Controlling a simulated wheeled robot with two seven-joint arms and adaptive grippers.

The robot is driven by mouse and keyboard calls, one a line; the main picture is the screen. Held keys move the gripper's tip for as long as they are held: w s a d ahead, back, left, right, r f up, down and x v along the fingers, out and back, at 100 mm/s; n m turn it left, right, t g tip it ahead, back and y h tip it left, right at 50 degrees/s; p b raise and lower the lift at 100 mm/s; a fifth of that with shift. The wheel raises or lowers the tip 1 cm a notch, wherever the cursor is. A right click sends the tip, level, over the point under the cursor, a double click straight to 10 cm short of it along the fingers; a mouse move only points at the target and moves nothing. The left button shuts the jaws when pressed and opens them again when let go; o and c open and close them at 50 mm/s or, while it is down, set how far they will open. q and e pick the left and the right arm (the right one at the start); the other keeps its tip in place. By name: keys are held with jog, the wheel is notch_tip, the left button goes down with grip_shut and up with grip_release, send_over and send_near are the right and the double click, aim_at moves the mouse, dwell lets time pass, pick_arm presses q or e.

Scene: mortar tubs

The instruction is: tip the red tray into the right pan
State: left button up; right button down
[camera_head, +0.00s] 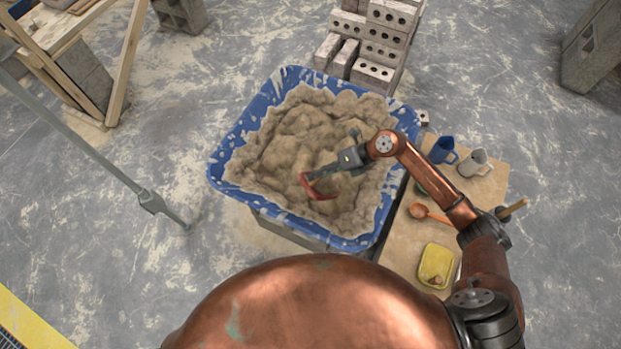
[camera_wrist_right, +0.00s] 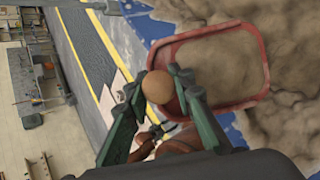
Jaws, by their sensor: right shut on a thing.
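The red tray (camera_head: 318,190) is over the blue tub (camera_head: 222,158) of rough tan mortar (camera_head: 290,135), and in the head view it looks tilted. In the right wrist view, the tray's red rim (camera_wrist_right: 262,45) surrounds a tan-grey inside; I cannot tell its contents from the mortar. My right gripper (camera_head: 330,172) is shut on the tray's round tan knob (camera_wrist_right: 157,87), which sits between its fingers. I see no pan clearly; the blue tub is the only large container. My left gripper is not in view.
A tan board (camera_head: 480,205) right of the tub holds a yellow tray (camera_head: 436,264), a blue mug (camera_head: 443,149), a pale mug (camera_head: 474,163) and an orange spoon (camera_head: 425,212). Bricks (camera_head: 375,45) are stacked behind. A grey pole (camera_head: 100,155) and wooden frame (camera_head: 125,60) stand left.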

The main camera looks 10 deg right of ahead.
jog(key=shift+w+d+f+y+b, duration=0.1)
jog(key=shift+w+d+y+b, duration=0.4)
jog(key=shift+d+b, duration=0.3)
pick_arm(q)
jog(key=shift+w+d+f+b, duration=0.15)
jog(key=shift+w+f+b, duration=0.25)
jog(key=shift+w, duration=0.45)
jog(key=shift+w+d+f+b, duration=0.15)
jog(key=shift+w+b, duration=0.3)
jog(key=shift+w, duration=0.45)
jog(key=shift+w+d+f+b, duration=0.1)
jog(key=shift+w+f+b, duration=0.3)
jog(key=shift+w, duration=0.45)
pick_arm(e)
jog(key=shift+w+d+r+m+g+y, duration=0.25)
jog(key=shift+d+r+y, duration=0.2)
jog(key=shift+d, duration=0.15)
jog(key=shift+w+d+r+m+g+y, duration=0.15)
jog(key=shift+w+d+r+y, duration=0.15)
jog(key=shift+d+y, duration=0.2)
